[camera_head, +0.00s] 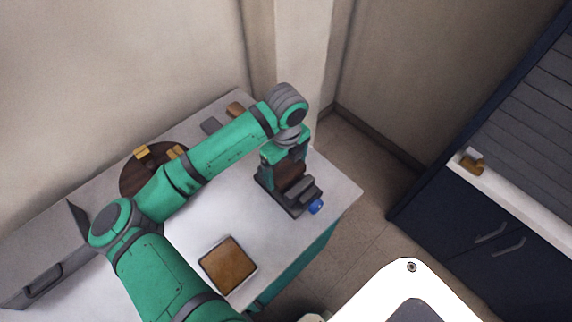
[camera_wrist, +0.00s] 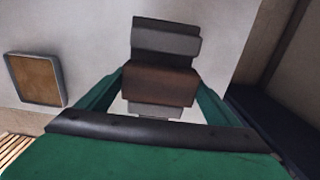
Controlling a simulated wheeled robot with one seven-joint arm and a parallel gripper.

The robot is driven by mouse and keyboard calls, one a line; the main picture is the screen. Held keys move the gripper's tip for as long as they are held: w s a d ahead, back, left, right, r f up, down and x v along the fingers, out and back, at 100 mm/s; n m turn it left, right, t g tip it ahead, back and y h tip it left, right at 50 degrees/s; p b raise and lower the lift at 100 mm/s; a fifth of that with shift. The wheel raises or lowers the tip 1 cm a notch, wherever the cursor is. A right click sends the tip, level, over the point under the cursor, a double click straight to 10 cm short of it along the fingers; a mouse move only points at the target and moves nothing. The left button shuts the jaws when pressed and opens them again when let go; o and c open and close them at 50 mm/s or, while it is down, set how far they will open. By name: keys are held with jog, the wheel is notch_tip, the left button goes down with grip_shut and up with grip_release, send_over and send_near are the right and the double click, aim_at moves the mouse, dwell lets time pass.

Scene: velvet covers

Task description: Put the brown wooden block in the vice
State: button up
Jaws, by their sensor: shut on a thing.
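The brown wooden block (camera_head: 291,172) is between the fingers of my gripper (camera_head: 284,160), at the right end of the light table (camera_head: 335,186). My gripper is shut on the block. The vice (camera_head: 302,192) is dark grey with a blue end (camera_head: 316,207) and stands under and in front of my gripper. In the wrist view, the block (camera_wrist: 160,83) lies across the view between the green fingers. A grey jaw of the vice (camera_wrist: 165,38) shows just beyond it and a lighter grey part on the near side. I cannot tell how deep the block sits between the jaws.
A square brown-topped tray (camera_head: 228,264) lies near the table's front edge. A round dark board (camera_head: 133,181) with yellow pieces is behind my arm. A grey box (camera_head: 45,272) stands at the left. A dark blue cabinet (camera_head: 450,212) is across the floor at right.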

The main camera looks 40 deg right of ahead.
jog(key=shift+w, duration=0.1)
jog(key=o, duration=1)
jog(key=shift+r, duration=5.35)
